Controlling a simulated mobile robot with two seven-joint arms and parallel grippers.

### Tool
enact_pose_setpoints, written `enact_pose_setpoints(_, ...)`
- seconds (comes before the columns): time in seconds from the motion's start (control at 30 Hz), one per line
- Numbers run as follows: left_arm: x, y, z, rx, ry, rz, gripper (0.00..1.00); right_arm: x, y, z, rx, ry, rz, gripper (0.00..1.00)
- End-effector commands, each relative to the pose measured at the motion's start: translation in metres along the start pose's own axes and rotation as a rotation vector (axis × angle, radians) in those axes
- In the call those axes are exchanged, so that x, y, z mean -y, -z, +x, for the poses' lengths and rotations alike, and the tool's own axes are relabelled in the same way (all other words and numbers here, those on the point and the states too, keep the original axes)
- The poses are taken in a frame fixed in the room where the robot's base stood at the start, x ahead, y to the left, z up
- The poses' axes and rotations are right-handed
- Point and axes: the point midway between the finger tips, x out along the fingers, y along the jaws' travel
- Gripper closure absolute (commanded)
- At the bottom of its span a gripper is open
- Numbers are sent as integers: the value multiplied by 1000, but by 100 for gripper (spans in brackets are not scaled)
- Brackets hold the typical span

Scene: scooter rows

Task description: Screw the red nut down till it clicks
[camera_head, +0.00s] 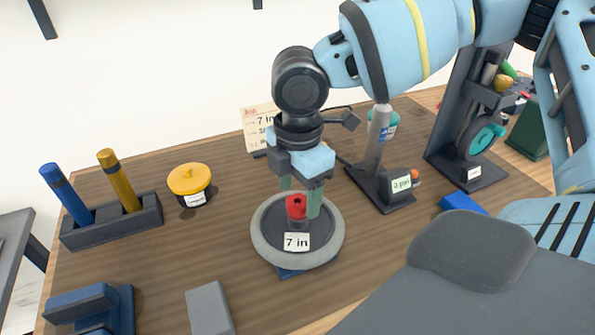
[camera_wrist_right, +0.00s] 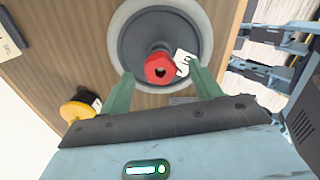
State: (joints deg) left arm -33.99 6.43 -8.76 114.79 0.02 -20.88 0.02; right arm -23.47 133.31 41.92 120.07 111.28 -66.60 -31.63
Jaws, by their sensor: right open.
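The red nut (camera_head: 296,207) sits at the centre of a grey wheel (camera_head: 262,243) that lies flat on the bench and bears a white "7 in" label (camera_head: 296,242). My right gripper (camera_head: 301,198) comes down from above, its green fingers around the nut's place in the head view. In the right wrist view the red nut (camera_wrist_right: 160,68) shows its dark hole, just beyond and between the two open fingertips (camera_wrist_right: 165,82). The jaws are open and hold nothing. Whether a finger touches the nut I cannot tell. My left gripper is not in view.
A yellow-lidded jar (camera_head: 190,180) and a dark holder (camera_head: 115,222) with blue and yellow handles stand left. A pump-like stand (camera_head: 382,180) and a tall dark stand (camera_head: 462,165) are at right. A grey block (camera_head: 210,308) lies in front.

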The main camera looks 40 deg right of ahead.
Motion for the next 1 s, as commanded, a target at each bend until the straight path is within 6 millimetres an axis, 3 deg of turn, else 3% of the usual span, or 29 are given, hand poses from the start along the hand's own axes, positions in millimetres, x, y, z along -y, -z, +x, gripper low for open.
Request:
enact_pose_setpoints(0.2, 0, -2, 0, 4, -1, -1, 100, 0, 0, 20, -1, 1, 1, 37)
enact_pose_setpoints(0.57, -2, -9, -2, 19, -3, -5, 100, 0, 0, 24, -1, -1, 1, 37)
enact_pose_setpoints(0.9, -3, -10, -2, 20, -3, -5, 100, 0, 0, 24, -1, -1, 1, 81)
enact_pose_setpoints(1.0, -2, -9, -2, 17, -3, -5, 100, 0, 0, 23, 0, -1, 6, 84)
